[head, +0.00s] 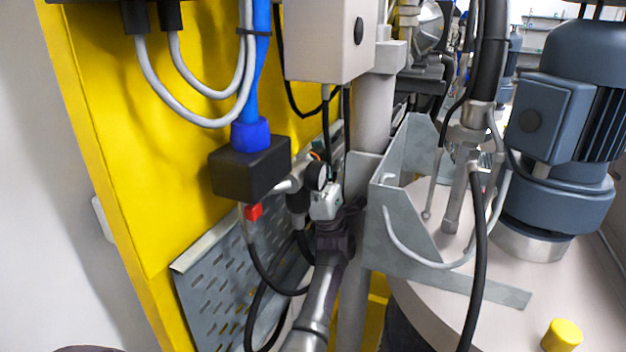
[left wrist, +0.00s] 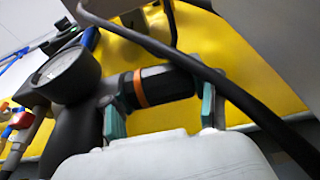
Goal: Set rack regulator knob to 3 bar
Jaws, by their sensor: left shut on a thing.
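The regulator knob (left wrist: 168,84) is black with an orange ring (left wrist: 140,88) at its base and lies sideways in the left wrist view. My left gripper (left wrist: 160,100) has one teal-padded finger on each side of it and is shut on it. The round pressure gauge (left wrist: 66,74) sits left of the knob on the dark regulator body (left wrist: 75,130); its reading is too oblique to tell. In the head view my left gripper (head: 325,196) is at the regulator, just below the gauge (head: 316,176), and mostly hides the knob. My right gripper is not in view.
A black hose (left wrist: 190,65) crosses close above the knob. A yellow panel (head: 130,160) with a black box (head: 250,167) and a slotted grey plate (head: 222,290) stands to the left. A grey bracket (head: 405,235) and a drum with a blue motor (head: 565,120) stand to the right.

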